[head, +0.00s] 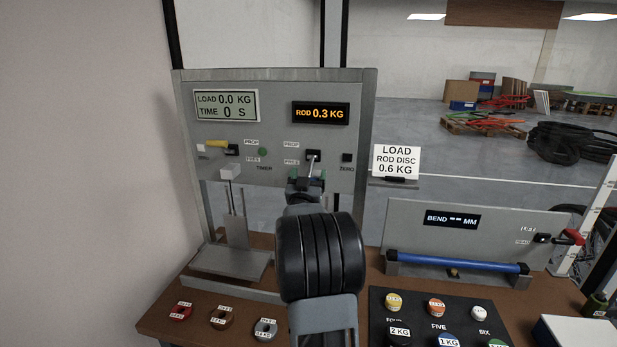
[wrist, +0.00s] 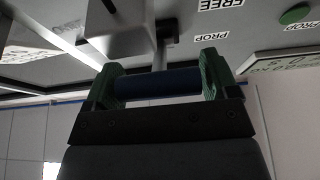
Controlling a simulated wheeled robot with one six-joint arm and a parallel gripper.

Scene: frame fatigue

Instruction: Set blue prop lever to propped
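The blue prop lever's blue handle (wrist: 160,83) lies between the green fingertips of my gripper (wrist: 160,82) in the wrist view. Both fingers appear to touch its ends. In the head view my gripper (head: 306,184) is at the right-hand lever of the grey panel (head: 280,85), and my arm hides the handle. The lever's dark mount (head: 313,156) shows above my fingers, beside a PROP label (head: 292,145) and a FREE label (head: 292,161). The lever's grip sits lower than the FREE label.
A yellow lever (head: 216,143) is on the panel's left, above a pale block (head: 230,172). A green button (head: 262,152) lies between the levers. Coloured discs (head: 221,317) and a bend rig with a blue rod (head: 455,262) are on the brown bench (head: 165,322).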

